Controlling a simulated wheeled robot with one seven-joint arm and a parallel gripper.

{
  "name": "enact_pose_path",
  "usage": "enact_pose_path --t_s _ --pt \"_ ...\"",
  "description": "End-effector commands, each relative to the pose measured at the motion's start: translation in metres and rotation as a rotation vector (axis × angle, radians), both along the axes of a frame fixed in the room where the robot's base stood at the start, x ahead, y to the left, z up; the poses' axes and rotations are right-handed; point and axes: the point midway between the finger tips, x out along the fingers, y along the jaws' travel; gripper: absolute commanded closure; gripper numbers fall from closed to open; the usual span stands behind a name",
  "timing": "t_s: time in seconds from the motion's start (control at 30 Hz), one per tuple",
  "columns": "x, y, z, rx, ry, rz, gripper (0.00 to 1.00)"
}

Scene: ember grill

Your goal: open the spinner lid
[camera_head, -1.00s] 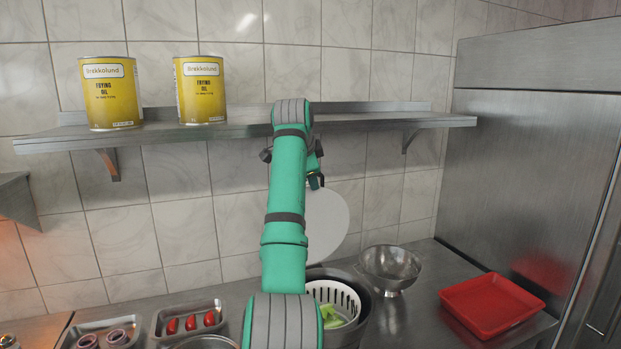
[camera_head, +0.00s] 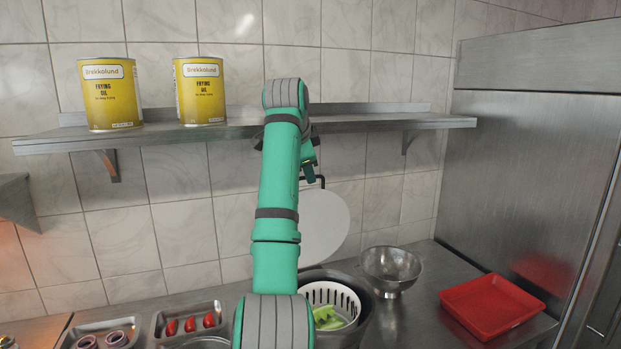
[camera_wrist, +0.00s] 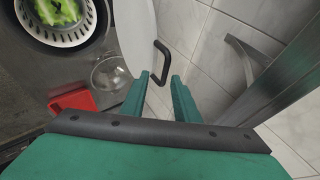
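The spinner (camera_head: 368,305) is a dark pot holding a white slotted basket (camera_head: 344,296) with green leaves (camera_head: 326,318) inside. Its pale round lid (camera_head: 328,225) stands upright at the back of the pot, so the top is uncovered. The lid also shows in the wrist view (camera_wrist: 135,35). In the head view my gripper (camera_head: 310,172) is partly hidden by my arm, near the lid's upper edge.
A shelf (camera_head: 380,122) with two yellow oil cans (camera_head: 108,95) runs along the wall close to my arm. A metal bowl (camera_head: 391,268) and a red tray (camera_head: 491,306) stand right of the spinner. Trays of tomatoes (camera_head: 190,324) and onions (camera_head: 102,339) lie left.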

Motion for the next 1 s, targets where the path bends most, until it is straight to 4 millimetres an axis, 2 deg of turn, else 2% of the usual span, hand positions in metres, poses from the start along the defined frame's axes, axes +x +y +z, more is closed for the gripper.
enact_pose_path --t_s 0.1,0.3,0.77,0.87,0.97,1.0 --pt "-0.013 0.007 0.015 0.0 -0.001 0.003 0.72" --pt "-0.027 0.009 0.027 0.001 0.004 0.001 0.72" --pt "-0.028 0.01 0.035 -0.023 -0.014 0.007 0.72" --pt "-0.023 0.011 0.058 -0.125 -0.092 0.031 0.72" --pt "-0.021 0.012 0.104 -0.325 -0.22 0.059 0.72" --pt "-0.023 0.012 0.125 -0.421 -0.274 0.067 0.72"
